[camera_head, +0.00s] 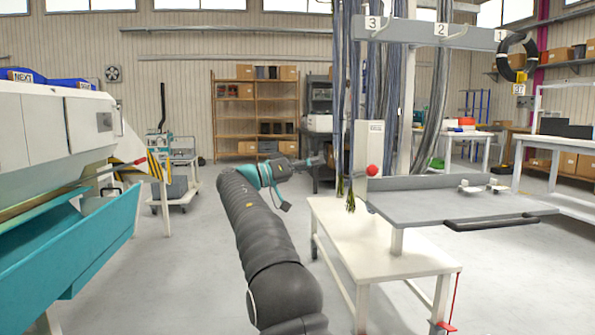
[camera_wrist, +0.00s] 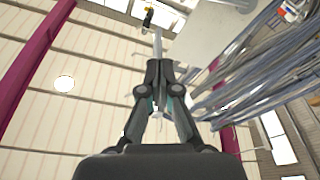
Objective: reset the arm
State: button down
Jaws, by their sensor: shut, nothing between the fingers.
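My arm reaches forward from the bottom middle of the head view, and my gripper (camera_head: 318,160) is at its far end, small, left of the hanging cables (camera_head: 372,90). In the wrist view my gripper (camera_wrist: 160,68) points up toward the ceiling and wall. Its fingers are together with nothing between them. The cables show to the right of it in the wrist view (camera_wrist: 245,85), apart from the fingers as far as I can tell.
A white table (camera_head: 385,250) with a grey plate (camera_head: 450,202) stands at right. A teal and white machine (camera_head: 60,250) fills the left side. Shelves with boxes (camera_head: 255,115) stand at the back. The floor between the machine and my arm is clear.

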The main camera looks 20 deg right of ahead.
jog(key=w+f+n+t+y, duration=0.3)
jog(key=w+f+n+t, duration=0.15)
jog(key=f+n, duration=0.65)
jog(key=s+a+f+n+y, duration=0.2)
jog(key=s+f+y, duration=0.1)
jog(key=f, duration=0.3)
jog(key=s+a+f+n+y, duration=0.1)
jog(key=s+a+f+y, duration=0.2)
jog(key=f, duration=0.4)
jog(key=s+a+f+n+y+p, duration=0.1)
jog(key=s+a+f+y, duration=0.15)
jog(key=s, duration=0.45)
jog(key=s+a+f+y+p, duration=0.1)
jog(key=s+a+y, duration=0.25)
jog(key=s, duration=0.35)
jog(key=s+a+f+n+y, duration=0.15)
jog(key=s+a, duration=0.25)
jog(key=s, duration=0.4)
jog(key=s+a+r+m+t+y+p, duration=0.1)
jog(key=s+a+t+y, duration=0.1)
jog(key=s, duration=0.7)
jog(key=s+a+r+m+t+y+p, duration=0.1)
jog(key=s+a, duration=0.3)
jog(key=s, duration=0.5)
jog(key=shift+s+r+t+y+p, duration=0.15)
jog(key=shift+r+t+y+p, duration=0.2)
jog(key=shift+r+t+p, duration=0.25)
